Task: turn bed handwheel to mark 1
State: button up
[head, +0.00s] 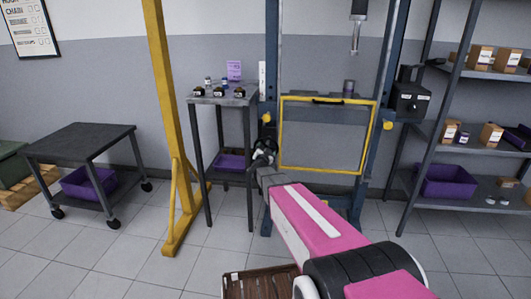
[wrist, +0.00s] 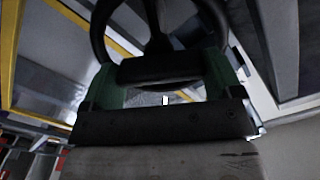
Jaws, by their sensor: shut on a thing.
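The black bed handwheel (head: 264,146) is on the left post of the blue press frame. In the wrist view the handwheel (wrist: 100,30) fills the top middle, with its dark rim and spokes showing. My gripper (head: 262,163) is at the wheel in the head view, mostly hidden by my pink arm. In the wrist view my gripper (wrist: 165,72) has green-sided fingers on either side of a dark piece at the wheel's near edge, and is shut on it. I cannot see mark 1 or any pointer in these frames.
A yellow-framed guard (head: 283,140) stands right of the wheel. A narrow side table (head: 215,99) with small parts stands left of it, beside a yellow upright (head: 160,100). A black box (head: 410,100) is on the right post. Shelves (head: 460,185) stand at far right.

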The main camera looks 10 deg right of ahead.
dwell(0.3)
jog(key=o, duration=0.7)
jog(key=shift+o, duration=0.2)
jog(key=shift+s, duration=0.1)
jog(key=v, duration=1)
jog(key=shift+s+a, duration=0.15)
jog(key=shift+s, duration=0.15)
jog(key=shift+n, duration=0.3)
